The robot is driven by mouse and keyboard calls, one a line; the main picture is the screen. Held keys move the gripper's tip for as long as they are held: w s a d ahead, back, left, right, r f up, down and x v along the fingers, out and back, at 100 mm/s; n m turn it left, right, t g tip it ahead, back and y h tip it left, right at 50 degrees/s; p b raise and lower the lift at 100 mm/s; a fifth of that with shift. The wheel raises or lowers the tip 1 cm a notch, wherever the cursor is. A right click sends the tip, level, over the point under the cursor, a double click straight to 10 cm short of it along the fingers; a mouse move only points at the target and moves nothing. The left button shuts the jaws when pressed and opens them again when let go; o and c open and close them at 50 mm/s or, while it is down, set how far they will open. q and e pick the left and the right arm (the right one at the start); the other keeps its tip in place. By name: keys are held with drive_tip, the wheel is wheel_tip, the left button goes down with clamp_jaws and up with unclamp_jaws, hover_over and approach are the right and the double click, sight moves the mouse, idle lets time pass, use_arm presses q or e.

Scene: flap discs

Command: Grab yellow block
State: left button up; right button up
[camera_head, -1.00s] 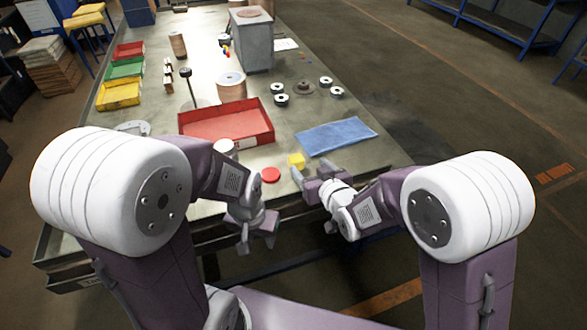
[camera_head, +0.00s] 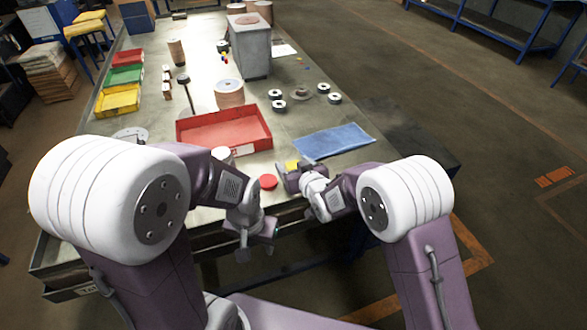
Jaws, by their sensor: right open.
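The small yellow block (camera_head: 292,165) is near the table's front edge, behind the red disc and in front of the blue cloth. My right gripper (camera_head: 288,171) is at the block with its jaws open. Its fingers cover the block's lower part, and I cannot tell whether they touch it. My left gripper (camera_head: 257,249) hangs just off the table's front edge, pointing down, with its fingers apart and nothing between them.
A red disc (camera_head: 268,181) lies left of the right gripper. A blue cloth (camera_head: 335,141) lies to the right. Black-and-silver rings (camera_head: 279,106) sit farther back.

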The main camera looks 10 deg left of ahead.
sight(294, 164)
drive_tip(key=shift+s+d+r, duration=0.1)
drive_tip(key=shift+c, duration=0.9)
drive_tip(key=c, duration=1.2)
wheel_tip(294, 164, up, 10)
drive_tip(key=shift+p, duration=0.55)
drive_tip(key=shift+c, duration=0.2)
